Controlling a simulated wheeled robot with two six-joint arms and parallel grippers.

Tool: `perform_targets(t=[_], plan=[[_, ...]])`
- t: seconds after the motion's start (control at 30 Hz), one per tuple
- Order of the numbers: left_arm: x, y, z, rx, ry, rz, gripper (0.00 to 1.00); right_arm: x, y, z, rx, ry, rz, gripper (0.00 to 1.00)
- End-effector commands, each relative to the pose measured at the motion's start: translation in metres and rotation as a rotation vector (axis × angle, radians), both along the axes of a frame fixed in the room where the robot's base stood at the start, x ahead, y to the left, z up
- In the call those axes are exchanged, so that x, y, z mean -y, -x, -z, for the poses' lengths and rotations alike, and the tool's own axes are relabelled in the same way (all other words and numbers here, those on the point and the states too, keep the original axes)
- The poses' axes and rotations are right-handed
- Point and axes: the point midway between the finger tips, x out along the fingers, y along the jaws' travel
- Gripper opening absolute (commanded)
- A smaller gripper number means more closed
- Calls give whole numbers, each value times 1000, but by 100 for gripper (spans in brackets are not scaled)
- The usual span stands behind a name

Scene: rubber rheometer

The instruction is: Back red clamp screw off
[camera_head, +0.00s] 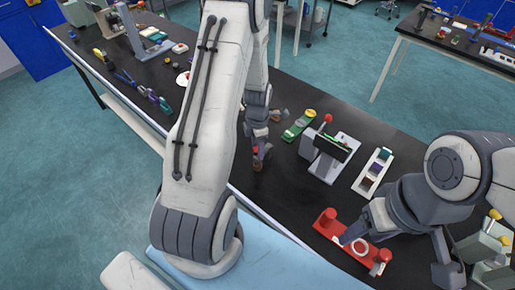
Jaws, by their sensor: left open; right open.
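A red clamp-like fixture (325,225) lies on the black bench at the lower right, with raised round ends and a pale ring near its middle. My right gripper (352,237) reaches in from the right, low over the middle of this fixture and hiding part of it. It is open; I cannot tell whether it touches. A grey stand with a red ball knob (327,118) is further back. I cannot tell which red part is the clamp screw. My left gripper (262,158) is open, pointing down over the bench left of the grey stand, partly hidden by my arm.
Grey blocks with yellow knobs (490,244) stand at the right edge. Several tools lie on the far left bench.

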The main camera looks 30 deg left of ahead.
Motion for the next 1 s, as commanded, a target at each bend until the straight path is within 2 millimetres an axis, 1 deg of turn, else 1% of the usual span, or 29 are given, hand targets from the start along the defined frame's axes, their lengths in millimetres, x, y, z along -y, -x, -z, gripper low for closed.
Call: perform_targets(t=[0.23,0.47,0.63,0.7,0.87,1.0], plan=[[0,0,0,-1,1,296,63,0,0,-1,0,0,0,64],[0,0,0,-1,1,445,63,0,0,-2,0,0,0,64],[0,0,0,-1,0,663,63,0,0,-3,0,0,0,64],[0,0,0,-1,0,730,63,0,0,-3,0,0,0,64],[0,0,0,-1,0,817,63,0,0,-3,0,0,0,64],[0,0,0,-1,0,989,63,0,0,-4,0,0,0,64]])
